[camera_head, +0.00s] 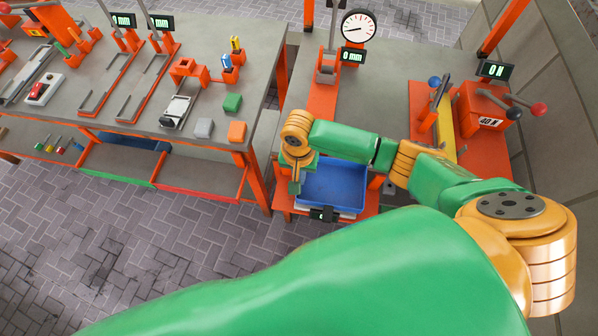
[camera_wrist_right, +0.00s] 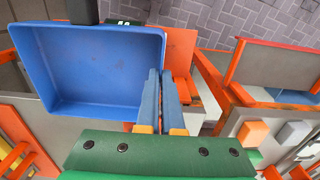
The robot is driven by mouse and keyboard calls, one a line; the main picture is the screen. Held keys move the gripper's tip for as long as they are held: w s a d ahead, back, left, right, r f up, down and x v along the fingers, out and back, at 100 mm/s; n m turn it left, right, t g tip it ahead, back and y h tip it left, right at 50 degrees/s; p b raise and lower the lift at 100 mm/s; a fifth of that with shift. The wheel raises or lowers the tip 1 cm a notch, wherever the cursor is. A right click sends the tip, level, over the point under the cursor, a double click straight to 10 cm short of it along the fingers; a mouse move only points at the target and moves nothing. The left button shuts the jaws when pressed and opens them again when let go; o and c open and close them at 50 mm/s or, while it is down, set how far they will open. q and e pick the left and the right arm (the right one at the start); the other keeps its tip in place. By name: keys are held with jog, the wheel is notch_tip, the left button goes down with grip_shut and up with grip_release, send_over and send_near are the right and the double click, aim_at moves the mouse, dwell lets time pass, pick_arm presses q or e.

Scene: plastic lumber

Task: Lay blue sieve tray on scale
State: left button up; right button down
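The blue sieve tray (camera_head: 340,181) is an open rectangular tray at the front of the right bench in the head view. It sits at or just above the orange scale (camera_head: 370,207), whose small dark display (camera_head: 325,214) shows at the front; contact underneath is hidden. In the right wrist view the tray (camera_wrist_right: 95,65) fills the upper left. My right gripper (camera_head: 295,186) is at its left side in the head view. In the wrist view its two blue-grey fingers (camera_wrist_right: 165,98) are close together, one on each side of the tray's wall. My left gripper is out of view.
A left bench holds an orange block (camera_head: 237,131), a grey block (camera_head: 204,128), a green block (camera_head: 232,102) and orange fixtures. Behind the tray stand a dial gauge (camera_head: 358,27) and a force tester (camera_head: 483,108).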

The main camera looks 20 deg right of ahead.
notch_tip(320, 180, down, 8)
jog(key=b, duration=0.5)
jog(key=shift+f, duration=0.2)
jog(key=shift+f+b, duration=0.5)
jog(key=shift+f, duration=0.2)
jog(key=c, duration=1)
grip_release()
notch_tip(320, 180, up, 7)
jog(key=shift+r+p, duration=0.1)
jog(key=shift+p, duration=0.45)
